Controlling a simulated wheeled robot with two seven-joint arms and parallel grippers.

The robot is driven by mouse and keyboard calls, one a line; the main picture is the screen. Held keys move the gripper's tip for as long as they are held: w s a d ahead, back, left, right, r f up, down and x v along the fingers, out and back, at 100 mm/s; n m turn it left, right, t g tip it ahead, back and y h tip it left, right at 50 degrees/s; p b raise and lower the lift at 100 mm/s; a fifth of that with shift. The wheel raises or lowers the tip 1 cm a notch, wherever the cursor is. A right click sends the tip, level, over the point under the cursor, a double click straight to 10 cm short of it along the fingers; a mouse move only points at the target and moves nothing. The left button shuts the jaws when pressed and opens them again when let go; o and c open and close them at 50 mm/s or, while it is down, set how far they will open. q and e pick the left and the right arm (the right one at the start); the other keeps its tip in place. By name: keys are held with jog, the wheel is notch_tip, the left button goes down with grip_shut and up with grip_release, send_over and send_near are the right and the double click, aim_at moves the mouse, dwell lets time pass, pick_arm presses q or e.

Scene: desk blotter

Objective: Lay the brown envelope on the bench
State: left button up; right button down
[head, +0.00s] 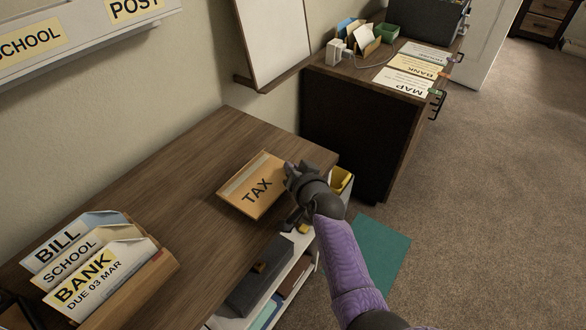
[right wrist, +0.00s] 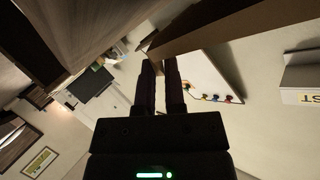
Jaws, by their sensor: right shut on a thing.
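The brown envelope (head: 257,186), marked TAX with a paler strip along one side, is at the right end of the wooden bench (head: 190,180) in the head view. My right gripper (head: 291,172) is shut on its right edge. The envelope looks slightly tilted, label up, over the bench top; I cannot tell whether it touches the wood. In the right wrist view, the gripper's two dark fingers (right wrist: 160,72) are close together, with a brown surface just beyond their tips. My left gripper is not in view.
A wooden holder (head: 150,285) with BILL, SCHOOL and BANK envelopes stands at the bench's near left. The bench middle is clear. Shelves with boxes lie below its front edge. A dark cabinet (head: 350,130) with labelled cards stands beyond, and a teal mat (head: 378,250) lies on the carpet.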

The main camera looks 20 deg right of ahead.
jog(key=shift+s+f, duration=0.15)
jog(key=shift+f, duration=0.3)
jog(key=c, duration=0.7)
grip_release()
jog(key=shift+c, duration=0.2)
jog(key=shift+o, duration=0.2)
jog(key=shift+s+f, duration=0.1)
